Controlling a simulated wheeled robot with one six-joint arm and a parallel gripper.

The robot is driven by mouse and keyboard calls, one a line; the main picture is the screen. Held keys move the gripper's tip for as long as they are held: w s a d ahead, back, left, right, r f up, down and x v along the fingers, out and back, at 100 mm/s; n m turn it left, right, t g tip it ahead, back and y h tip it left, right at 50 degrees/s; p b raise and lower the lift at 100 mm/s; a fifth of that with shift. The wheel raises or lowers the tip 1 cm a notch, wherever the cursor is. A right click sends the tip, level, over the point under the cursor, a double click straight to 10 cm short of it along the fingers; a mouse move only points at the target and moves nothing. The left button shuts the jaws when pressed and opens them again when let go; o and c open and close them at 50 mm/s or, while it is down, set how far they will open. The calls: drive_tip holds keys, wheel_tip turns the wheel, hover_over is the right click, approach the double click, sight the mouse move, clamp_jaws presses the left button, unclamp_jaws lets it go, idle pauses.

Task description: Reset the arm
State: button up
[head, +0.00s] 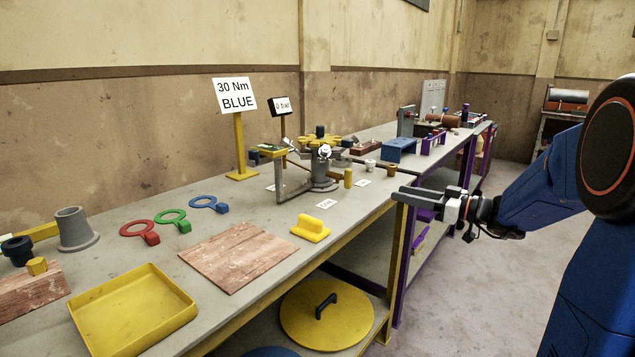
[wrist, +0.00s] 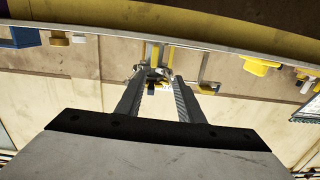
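My gripper (head: 402,195) is held out to the left of my blue arm, in front of the bench's yellow front edge in the head view. Its two grey fingers point left toward the bench. In the wrist view my gripper (wrist: 159,82) shows two fingers apart, with no object held between them. The flange assembly (head: 320,165) on the bench stands beyond the fingertips, clear of them. It seems to show small and far off between the fingers in the wrist view.
The long grey bench (head: 255,210) runs along the wall. A yellow tray (head: 130,310), wooden board (head: 238,255), yellow handled block (head: 310,228), coloured rings (head: 172,220) and a sign (head: 234,97) stand on it. A yellow lid (head: 325,315) lies on the lower shelf. Floor (head: 450,285) is clear.

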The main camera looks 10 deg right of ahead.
drive_tip(key=s+a+f+m+g+h, duration=0.15)
drive_tip(key=s+a+f+g, duration=0.25)
drive_tip(key=s+a, duration=0.45)
drive_tip(key=s+a+f+m+g+h, duration=0.1)
drive_tip(key=s+a+f+g+h, duration=0.25)
drive_tip(key=s, duration=0.75)
drive_tip(key=s+d+f+m+h, duration=0.3)
drive_tip(key=s+h, duration=0.1)
drive_tip(key=s, duration=0.4)
drive_tip(key=s+d+f+m+h, duration=0.3)
drive_tip(key=s, duration=0.6)
drive_tip(key=shift+s+d+f+m+h, duration=0.3)
drive_tip(key=shift+d+m+h, duration=0.05)
drive_tip(key=shift+h, duration=0.05)
